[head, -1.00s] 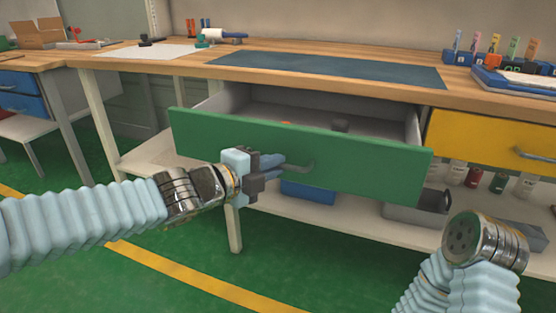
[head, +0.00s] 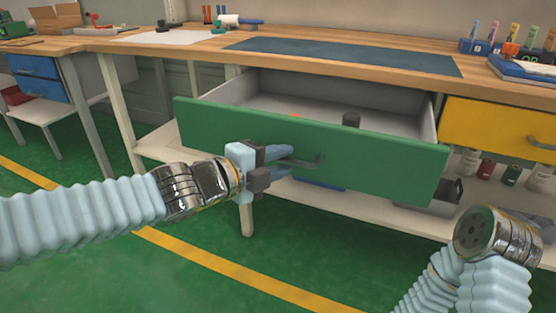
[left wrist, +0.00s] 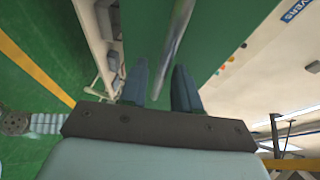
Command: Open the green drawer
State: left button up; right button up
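The green drawer (head: 385,160) under the workbench is pulled well out, and its grey inside shows. A small dark object (head: 351,119) and a bit of something orange (head: 295,116) are inside. My left gripper (head: 290,158) is at the grey bar handle (head: 318,161) on the drawer front.
The wooden workbench (head: 340,43) carries a dark mat (head: 340,56). A yellow drawer (head: 500,130) is to the right of the green one. Bottles and a grey bin (head: 430,200) stand on the lower shelf. The green floor in front is clear.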

pick_arm(q)
jog(key=shift+o, duration=0.2)
jog(key=shift+r, duration=0.1)
jog(key=p+v, duration=0.7)
jog(key=v, duration=0.6)
jog(key=shift+s+a, duration=0.25)
jog(key=w+d+f+n+g+y, duration=0.1)
jog(key=w+f+n+g+y, duration=0.15)
jog(key=f+n, duration=0.6)
jog(key=w+d+f+n+g+y, duration=0.15)
jog(key=w+f+n, duration=0.25)
jog(key=f, duration=1)
jog(key=s+f+n+g, duration=0.2)
jog(key=s+f+n, duration=0.2)
jog(key=f, duration=0.4)
jog(key=s+f+n+g+y, duration=0.1)
jog(key=s+f+n, duration=0.3)
jog(key=f, duration=0.5)
jog(key=s+f+n+g+y, duration=0.1)
jog(key=s+f+n+g, duration=0.3)
jog(key=f, duration=0.5)
jog(key=shift+s+f+n, duration=0.2)
jog(key=shift+s+n, duration=0.3)
jog(key=shift+n, duration=0.75)
